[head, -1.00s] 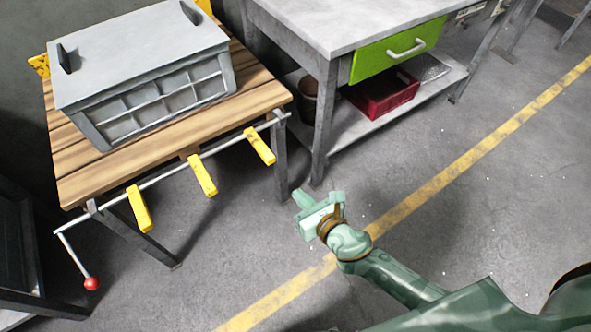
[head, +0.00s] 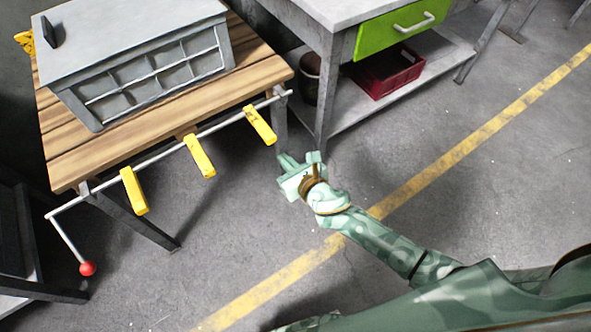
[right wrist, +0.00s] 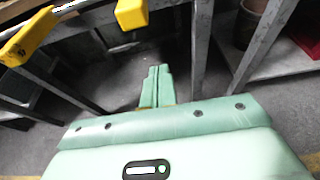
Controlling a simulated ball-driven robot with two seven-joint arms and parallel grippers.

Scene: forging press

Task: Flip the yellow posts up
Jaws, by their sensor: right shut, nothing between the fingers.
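Several yellow posts, three in the head view, hang from a metal rod (head: 160,150) along the front of the wooden table. They are the left post (head: 134,191), the middle post (head: 199,156) and the right post (head: 260,125), all slanting down and outward. A crank with a red knob (head: 87,268) hangs down from the rod's left end. My right gripper (head: 298,162) is shut and empty, a little to the right of and below the right post, not touching it. My left gripper is out of view.
A grey crate with a lid (head: 145,80) stands on the wooden table (head: 75,165). To the right is a grey workbench with a green drawer (head: 400,30) and a red bin (head: 388,75) on its shelf. The floor in front is clear, with a yellow line (head: 440,160).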

